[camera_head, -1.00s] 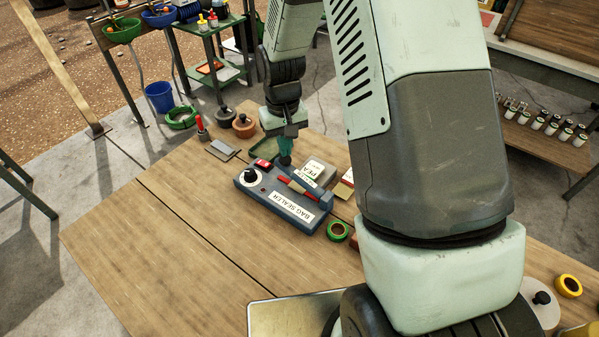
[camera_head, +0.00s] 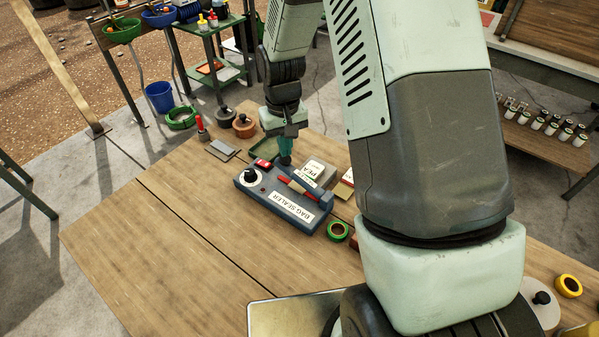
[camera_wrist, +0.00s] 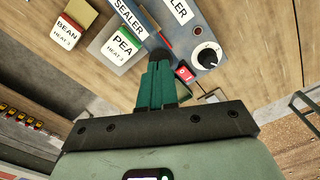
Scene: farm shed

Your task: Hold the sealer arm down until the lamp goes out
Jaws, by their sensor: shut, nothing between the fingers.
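The blue bag sealer (camera_head: 254,194) lies on the wooden bench, with a white dial and black knob (camera_head: 250,176) at its left end and a red switch (camera_head: 263,163) beside it. Its sealer arm (camera_head: 298,187) runs along the back of the body and appears low over the sealing strip. My gripper (camera_head: 285,158) is shut and empty, pointing down with its fingertips at the black end of the arm. In the wrist view the teal fingertips (camera_wrist: 160,60) overlap that black end, apparently touching it. I cannot make out whether the red switch contains a lit lamp.
A PEA packet (camera_head: 315,172) sits close behind the sealer; a BEAN packet (camera_wrist: 67,33) is farther along. A green tape roll (camera_head: 338,231) lies at the sealer's right end. Lidded pots (camera_head: 244,126) stand at the far edge. The bench's left front is clear.

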